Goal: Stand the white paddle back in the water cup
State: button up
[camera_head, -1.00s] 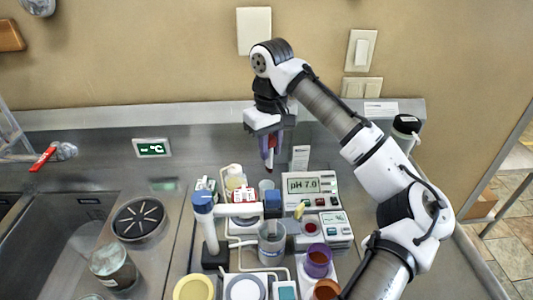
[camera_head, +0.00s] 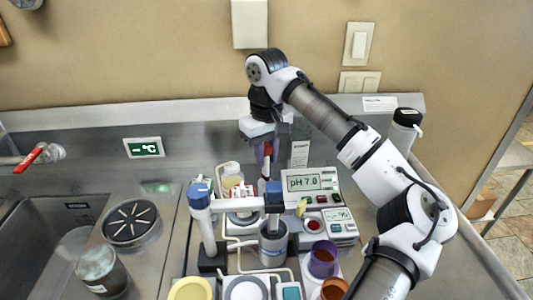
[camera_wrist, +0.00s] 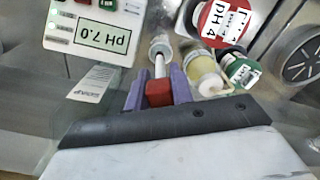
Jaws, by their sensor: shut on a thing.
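My gripper (camera_head: 267,157) has purple fingers and is shut on the red grip of the white paddle (camera_wrist: 159,66). In the wrist view the red grip sits between the fingers, and the white shaft points away toward a small clear cup (camera_wrist: 160,46), which looks like the water cup. The shaft's far end overlaps the cup's mouth; I cannot tell how deep it is inside. In the head view the paddle hangs about upright below my gripper, behind the white and blue stand. The cup is largely hidden there.
The pH 7.0 meter (camera_head: 309,183) stands right of the paddle. A bottle with yellowish contents (camera_wrist: 207,78) and a red-lidded pH 4 jar (camera_wrist: 222,21) are close by. The blue-capped stand (camera_head: 204,215) and a grey beaker (camera_head: 272,245) are in front. The wall is behind.

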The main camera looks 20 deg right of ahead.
aim_at(266, 173)
jog(key=shift+f+b, duration=0.9)
jog(key=shift+f, duration=2.05)
jog(key=o, duration=1.5)
jog(key=shift+r, duration=0.15)
jog(key=shift+r+p, duration=2.9)
jog(key=shift+p, duration=0.85)
